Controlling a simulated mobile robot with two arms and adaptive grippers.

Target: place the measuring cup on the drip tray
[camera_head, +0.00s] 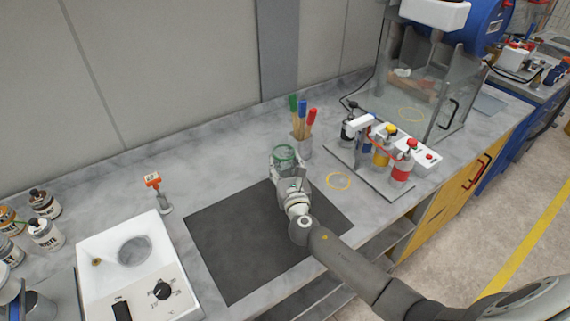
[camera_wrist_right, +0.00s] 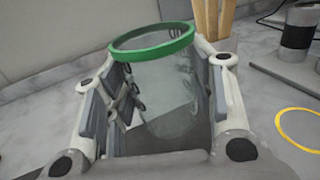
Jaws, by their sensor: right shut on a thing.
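The measuring cup (camera_head: 284,153) is clear with a green rim; its green rim (camera_wrist_right: 152,40) is large in the right wrist view. My right gripper (camera_head: 287,172) is shut on the cup, with one finger on each side of its wall. The cup is upright or slightly tilted, near the back right edge of a flat dark mat or tray (camera_head: 225,245). I cannot tell for sure whether this is the drip tray, or whether the cup touches the surface below. The cup looks empty. My left gripper is not in view.
A holder with colored-handled brushes (camera_head: 301,145) stands just behind the cup. A yellow ring (camera_head: 338,181) marks the counter to its right. Several bottles stand on a grey plate (camera_head: 345,160) farther right. A white device (camera_head: 140,270) and an orange-tagged item (camera_head: 164,208) are left.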

